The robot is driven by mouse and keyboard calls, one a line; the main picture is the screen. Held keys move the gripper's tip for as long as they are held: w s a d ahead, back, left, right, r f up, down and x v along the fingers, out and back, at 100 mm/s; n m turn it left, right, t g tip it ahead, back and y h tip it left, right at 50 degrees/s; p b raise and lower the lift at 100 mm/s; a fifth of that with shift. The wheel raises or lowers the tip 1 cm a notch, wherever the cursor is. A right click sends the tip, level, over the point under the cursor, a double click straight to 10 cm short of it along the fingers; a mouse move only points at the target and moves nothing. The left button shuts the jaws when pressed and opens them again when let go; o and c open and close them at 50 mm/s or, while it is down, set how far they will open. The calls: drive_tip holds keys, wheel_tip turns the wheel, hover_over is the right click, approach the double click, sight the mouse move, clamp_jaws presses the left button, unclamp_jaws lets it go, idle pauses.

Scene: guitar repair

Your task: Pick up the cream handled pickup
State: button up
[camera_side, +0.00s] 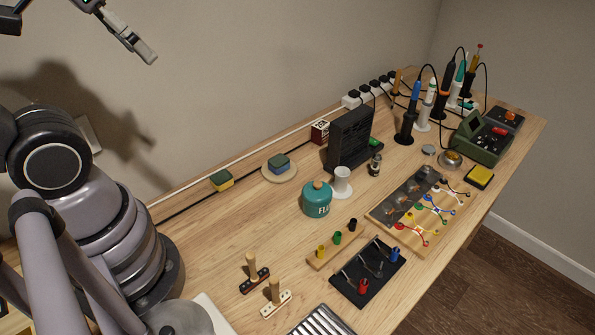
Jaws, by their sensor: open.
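The cream handled pickup (276,303) lies on the wooden bench at the lower middle. It is a cream bar with dark dots and a wooden handle standing up from it. A similar black pickup (255,281) with a wooden handle lies just behind and left of it, close but apart. My gripper (146,52) is at the top left, high above the bench and far from both pickups. It is open, and nothing shows between its fingers.
A black tray (344,287) with tools and a ribbed metal piece (321,322) lie near the cream pickup. A teal flux pot (317,199) stands behind. Soldering irons and a green box (483,139) fill the far right.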

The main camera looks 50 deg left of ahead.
drive_tip(key=shift+c, duration=0.8)
